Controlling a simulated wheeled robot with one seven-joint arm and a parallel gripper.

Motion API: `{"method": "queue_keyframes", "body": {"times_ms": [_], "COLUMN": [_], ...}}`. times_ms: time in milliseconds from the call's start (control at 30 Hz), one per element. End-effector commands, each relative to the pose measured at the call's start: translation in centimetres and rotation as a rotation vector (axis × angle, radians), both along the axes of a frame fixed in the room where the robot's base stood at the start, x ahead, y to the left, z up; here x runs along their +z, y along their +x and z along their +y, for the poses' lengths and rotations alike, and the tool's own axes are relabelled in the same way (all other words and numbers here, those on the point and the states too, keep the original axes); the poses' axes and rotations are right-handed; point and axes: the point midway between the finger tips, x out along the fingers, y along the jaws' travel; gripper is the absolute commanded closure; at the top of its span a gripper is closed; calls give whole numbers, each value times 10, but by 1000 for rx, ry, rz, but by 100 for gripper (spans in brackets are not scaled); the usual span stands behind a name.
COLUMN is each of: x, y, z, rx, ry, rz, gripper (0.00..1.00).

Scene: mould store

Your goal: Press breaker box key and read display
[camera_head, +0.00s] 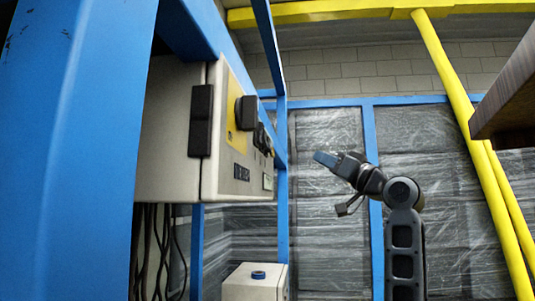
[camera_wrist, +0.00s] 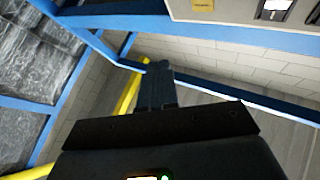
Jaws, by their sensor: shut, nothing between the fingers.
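The breaker box (camera_head: 170,130) is a beige cabinet fixed to a blue frame at left in the head view. Its front, seen at a steep angle, has a yellow panel (camera_head: 236,92), black knobs (camera_head: 247,112), a dark label-like strip (camera_head: 241,172) and a small pale display-like window (camera_head: 267,181). I cannot make out the key or read any display. In the wrist view, part of a beige box face (camera_wrist: 235,12) shows at the top right. My gripper (camera_head: 325,159) is shut and empty, apart from the box, to its right. Its closed fingers show in the wrist view (camera_wrist: 158,75).
A smaller white box (camera_head: 245,289) with a blue round top piece stands below the breaker box. Blue posts and yellow rails (camera_head: 465,110) frame the area. A brown board edge (camera_head: 507,90) juts in at right. Dark cables hang below the breaker box. Open space lies between gripper and box.

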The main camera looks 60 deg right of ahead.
Motion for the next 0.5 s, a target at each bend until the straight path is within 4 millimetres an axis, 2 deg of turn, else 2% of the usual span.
{"method": "queue_keyframes", "body": {"times_ms": [133,500], "x": [15,17], "y": [-8,-9], "z": [0,0], "rx": [2,3], "ry": [-20,-22], "rz": [-3,-2], "gripper": [100,100]}}
